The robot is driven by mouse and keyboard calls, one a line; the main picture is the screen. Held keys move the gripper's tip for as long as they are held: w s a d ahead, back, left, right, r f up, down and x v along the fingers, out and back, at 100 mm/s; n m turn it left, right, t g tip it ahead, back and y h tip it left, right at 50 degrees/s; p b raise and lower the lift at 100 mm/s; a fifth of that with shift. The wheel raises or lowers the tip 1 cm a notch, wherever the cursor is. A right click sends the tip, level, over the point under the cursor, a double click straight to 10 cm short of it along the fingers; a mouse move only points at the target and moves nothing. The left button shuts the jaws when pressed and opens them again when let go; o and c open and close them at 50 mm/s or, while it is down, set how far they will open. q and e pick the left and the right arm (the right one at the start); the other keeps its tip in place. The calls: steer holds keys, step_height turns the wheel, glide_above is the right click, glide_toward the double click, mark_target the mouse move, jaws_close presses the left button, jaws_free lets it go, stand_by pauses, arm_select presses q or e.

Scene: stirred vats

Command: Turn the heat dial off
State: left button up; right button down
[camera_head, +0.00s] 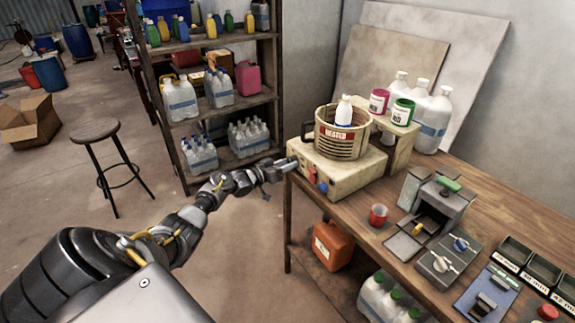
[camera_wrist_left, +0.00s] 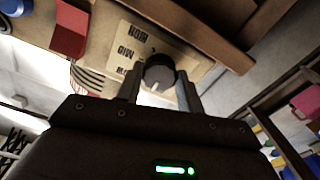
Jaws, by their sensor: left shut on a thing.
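The heater base (camera_head: 345,178) is a cream box at the left end of the workbench, with a caged ring marked HEATER (camera_head: 338,134) on top. My right gripper is not in view.
A white bottle (camera_head: 344,111) stands inside the ring. A red part (camera_head: 311,174) and a blue knob (camera_head: 323,187) are on the base's front. An orange can (camera_head: 333,245) is below.

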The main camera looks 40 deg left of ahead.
arm_select(q)
steer(key=shift+f, duration=0.1)
steer(key=o, duration=1)
steer(key=v, duration=1.1)
steer(key=shift+w, duration=0.1)
